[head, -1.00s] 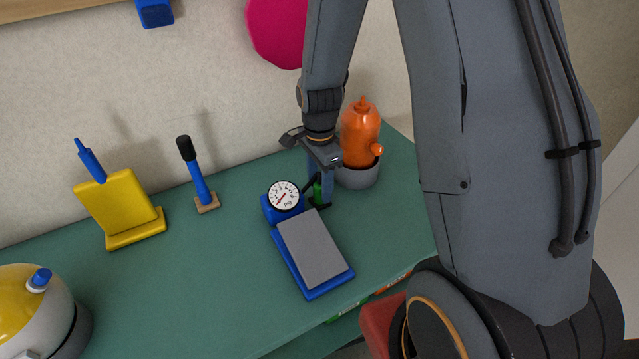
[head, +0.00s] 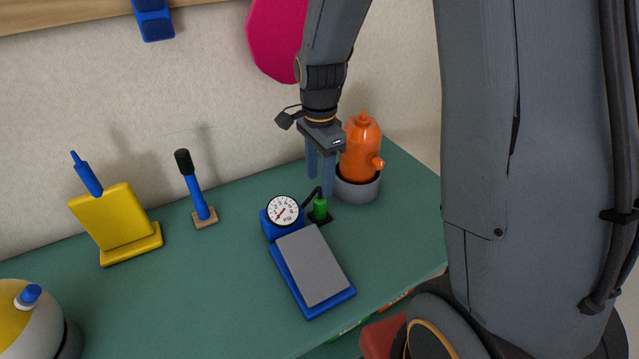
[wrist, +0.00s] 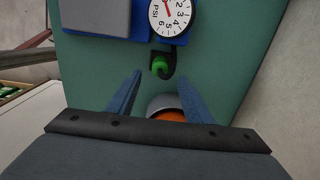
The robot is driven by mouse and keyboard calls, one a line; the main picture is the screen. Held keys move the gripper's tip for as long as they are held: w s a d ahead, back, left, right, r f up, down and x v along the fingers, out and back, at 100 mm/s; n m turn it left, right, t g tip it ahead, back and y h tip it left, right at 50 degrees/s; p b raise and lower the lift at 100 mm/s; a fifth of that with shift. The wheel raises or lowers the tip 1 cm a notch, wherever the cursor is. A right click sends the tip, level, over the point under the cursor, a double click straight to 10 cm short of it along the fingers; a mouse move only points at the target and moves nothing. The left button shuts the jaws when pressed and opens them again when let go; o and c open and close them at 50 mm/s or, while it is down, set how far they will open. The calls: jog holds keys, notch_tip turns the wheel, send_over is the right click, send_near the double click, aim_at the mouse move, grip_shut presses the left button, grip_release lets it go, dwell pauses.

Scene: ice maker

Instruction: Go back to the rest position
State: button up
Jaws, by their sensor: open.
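My gripper (head: 321,172) is open and empty, pointing down above the back right of the green counter (head: 200,290). Its two blue fingers also show in the wrist view (wrist: 160,95), spread apart. In the head view the fingers hang just left of and partly in front of an orange bottle-like object (head: 361,150), which stands in a grey round base (head: 358,189). A small green piece (head: 320,207) on a black mount stands on the counter just below the fingertips, apart from them. It shows between and beyond the fingers in the wrist view (wrist: 160,67).
A blue device with a PSI dial (head: 283,210) and a grey-topped blue pad (head: 312,266) are in front of the gripper. A blue-handled brush (head: 196,188), a yellow block stand (head: 115,222) and a yellow-white round machine (head: 25,315) stand left. The counter's left middle is clear.

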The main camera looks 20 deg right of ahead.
jog(key=shift+s+r, duration=0.1)
dwell(0.3)
jog(key=s+r+n+t, duration=0.1)
jog(key=s+r+n, duration=0.1)
jog(key=s+n, duration=1)
jog(key=shift+s+r+n, duration=0.35)
jog(key=shift+s+n, duration=0.05)
jog(key=shift+n, duration=1.5)
